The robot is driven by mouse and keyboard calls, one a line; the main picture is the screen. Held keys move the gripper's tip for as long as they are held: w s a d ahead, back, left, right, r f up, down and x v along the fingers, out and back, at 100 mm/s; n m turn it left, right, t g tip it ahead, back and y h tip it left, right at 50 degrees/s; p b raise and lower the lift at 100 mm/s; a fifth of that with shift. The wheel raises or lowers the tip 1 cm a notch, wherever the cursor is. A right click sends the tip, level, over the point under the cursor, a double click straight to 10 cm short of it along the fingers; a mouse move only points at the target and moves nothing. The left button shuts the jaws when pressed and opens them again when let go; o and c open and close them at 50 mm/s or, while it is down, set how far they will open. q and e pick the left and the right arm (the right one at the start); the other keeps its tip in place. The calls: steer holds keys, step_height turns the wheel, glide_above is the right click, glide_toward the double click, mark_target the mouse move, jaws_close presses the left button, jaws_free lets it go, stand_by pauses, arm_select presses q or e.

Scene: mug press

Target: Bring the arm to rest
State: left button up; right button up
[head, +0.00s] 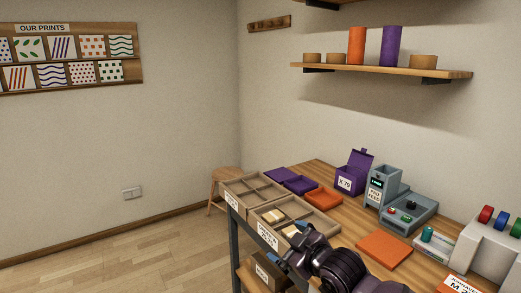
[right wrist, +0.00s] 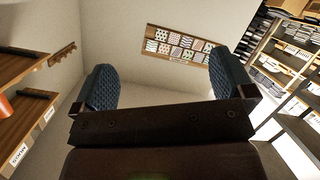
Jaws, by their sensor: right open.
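My right gripper (head: 272,256) shows at the bottom centre of the head view, over the near side of the bench by the front divided tray. In the right wrist view its two dark blue padded fingers (right wrist: 163,88) stand wide apart with nothing between them. Past the fingers that view shows the wall and the print board. My right arm reaches in from the bottom of the head view. My left gripper is in neither view.
The wooden bench (head: 345,214) carries divided trays (head: 255,187), a purple box (head: 353,172), a grey machine (head: 408,213), an orange mat (head: 384,249) and a white press (head: 488,245). A stool (head: 226,174) stands behind. A shelf (head: 380,69) hangs above. The floor (head: 130,250) at left is clear.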

steer(key=s+d+f+m+t+h, duration=0.3)
steer(key=s+d+f+m+h, duration=0.35)
steer(key=s+d+f, duration=0.8)
steer(key=s+d+f+m+g+h, duration=0.1)
steer(key=s+d+f+m+g, duration=0.1)
steer(key=s+f, duration=0.3)
steer(key=s+d+f+m+g, duration=0.2)
steer(key=s+d+f, duration=0.2)
steer(key=s, duration=0.9)
step_height(320, 180, down, 2)
steer(key=shift+f+h, duration=0.25)
steer(key=shift+h, duration=0.1)
